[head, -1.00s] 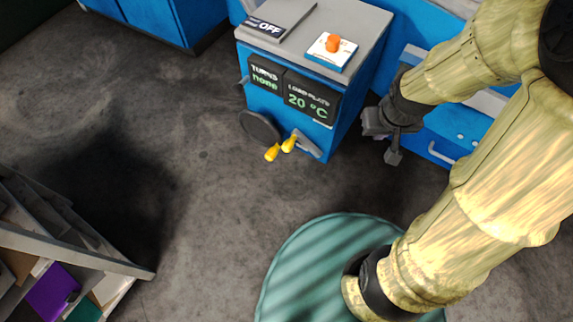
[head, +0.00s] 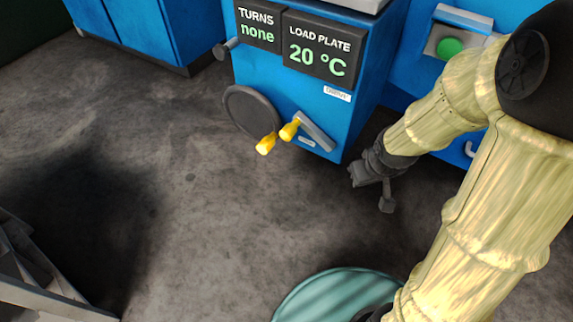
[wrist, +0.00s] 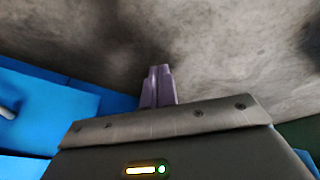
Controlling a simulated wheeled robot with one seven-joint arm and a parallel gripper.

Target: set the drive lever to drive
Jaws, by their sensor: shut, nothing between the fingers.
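A blue machine (head: 285,95) stands upper centre in the head view.
Displays on the machine read "TURNS none" (head: 257,27) and "LOAD PLATE 20 °C" (head: 320,50). A green button (head: 449,47) is on blue equipment at right. A teal round mat (head: 330,295) lies at the bottom, a grey rack (head: 45,285) at lower left. Floor before the machine is clear.

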